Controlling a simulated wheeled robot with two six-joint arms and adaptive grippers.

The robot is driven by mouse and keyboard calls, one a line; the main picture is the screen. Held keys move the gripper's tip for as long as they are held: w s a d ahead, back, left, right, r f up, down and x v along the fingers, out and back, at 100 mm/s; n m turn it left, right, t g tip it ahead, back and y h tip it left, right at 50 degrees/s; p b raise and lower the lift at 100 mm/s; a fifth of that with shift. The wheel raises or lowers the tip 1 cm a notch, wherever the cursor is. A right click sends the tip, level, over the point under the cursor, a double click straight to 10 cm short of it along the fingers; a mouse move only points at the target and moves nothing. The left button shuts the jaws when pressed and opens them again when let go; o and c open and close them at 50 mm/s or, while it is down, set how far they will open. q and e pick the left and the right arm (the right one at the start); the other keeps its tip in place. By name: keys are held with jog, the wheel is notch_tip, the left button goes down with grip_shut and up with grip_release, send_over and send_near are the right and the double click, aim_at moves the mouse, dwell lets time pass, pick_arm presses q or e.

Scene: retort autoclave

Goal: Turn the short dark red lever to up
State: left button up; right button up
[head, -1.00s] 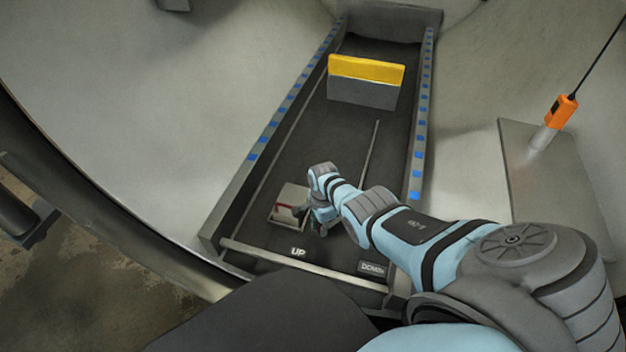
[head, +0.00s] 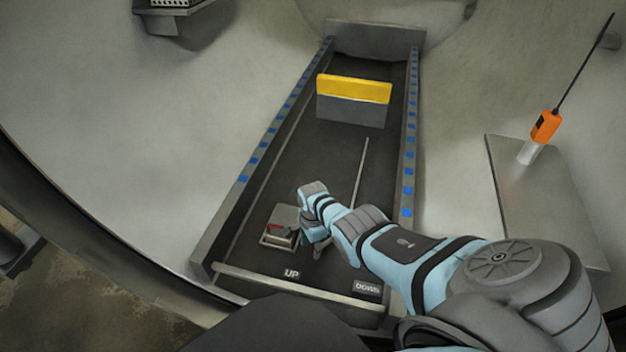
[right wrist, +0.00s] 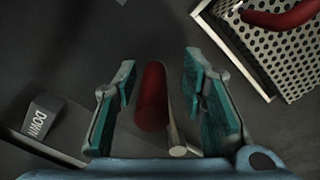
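The short dark red lever (right wrist: 152,97) shows in the right wrist view as a rounded handle between the two teal fingers of my right gripper (right wrist: 160,100). The fingers are open, one on each side, with a visible gap to the handle on both sides. In the head view my right gripper (head: 313,243) points down into the dark channel, and the arm and gripper hide the lever there. My left gripper is not in view.
A perforated metal box (head: 281,218) with a red piece stands just left of the gripper. A yellow-topped grey block (head: 354,105) stands farther up the channel. A thin rod (head: 360,170) lies in the channel. An orange-bodied device (head: 546,127) stands on a plate at right.

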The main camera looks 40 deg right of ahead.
jog(key=shift+d+r, duration=0.15)
jog(key=shift+r, duration=0.25)
notch_tip(320, 180, up, 11)
jog(key=shift+r, duration=0.15)
